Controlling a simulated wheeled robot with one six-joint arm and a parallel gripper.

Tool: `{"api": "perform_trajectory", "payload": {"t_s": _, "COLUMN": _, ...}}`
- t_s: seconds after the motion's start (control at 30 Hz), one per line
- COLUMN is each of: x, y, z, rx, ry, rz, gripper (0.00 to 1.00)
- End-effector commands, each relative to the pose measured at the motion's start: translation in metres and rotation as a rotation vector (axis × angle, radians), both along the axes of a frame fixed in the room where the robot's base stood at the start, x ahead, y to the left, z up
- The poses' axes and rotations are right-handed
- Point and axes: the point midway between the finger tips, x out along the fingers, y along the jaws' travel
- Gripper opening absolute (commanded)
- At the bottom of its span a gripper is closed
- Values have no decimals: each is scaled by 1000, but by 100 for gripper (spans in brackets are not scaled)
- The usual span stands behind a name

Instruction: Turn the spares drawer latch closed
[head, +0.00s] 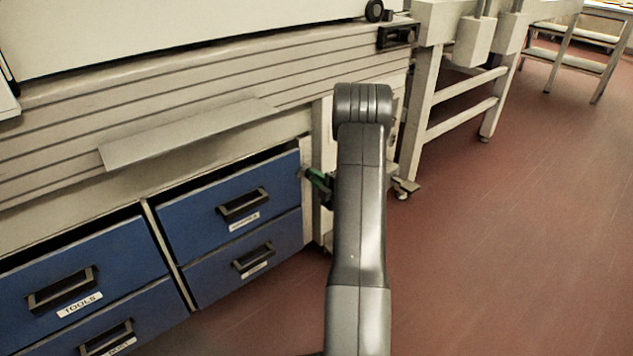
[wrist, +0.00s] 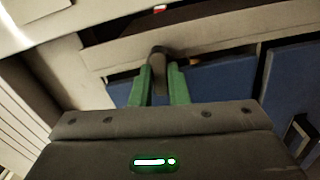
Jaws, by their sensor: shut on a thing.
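The latch (wrist: 159,56) is a small dark tab, seen in the wrist view between the green fingers of my gripper (wrist: 161,76). The fingers are shut on it. In the head view my gripper (head: 318,179) is at the right edge of the upper right blue drawer (head: 190,213), partly behind my arm. The latch is too small and covered to make out its angle there. The drawer's label is too blurred to read with certainty.
A drawer labelled TOOLS (head: 118,262) is to the left, with more blue drawers below. A sloping metal shelf (head: 185,135) juts out above the drawers. A caster wheel (head: 404,188) stands right of my arm. The red floor (head: 500,230) on the right is clear.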

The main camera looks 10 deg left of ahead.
Motion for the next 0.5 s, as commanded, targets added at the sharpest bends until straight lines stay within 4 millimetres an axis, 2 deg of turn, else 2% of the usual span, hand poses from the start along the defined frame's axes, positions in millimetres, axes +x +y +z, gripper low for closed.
{"api": "perform_trajectory", "payload": {"t_s": 0.5, "x": 0, "y": 0, "z": -1, "rx": -103, "ry": -129, "rz": 1, "gripper": 0}}
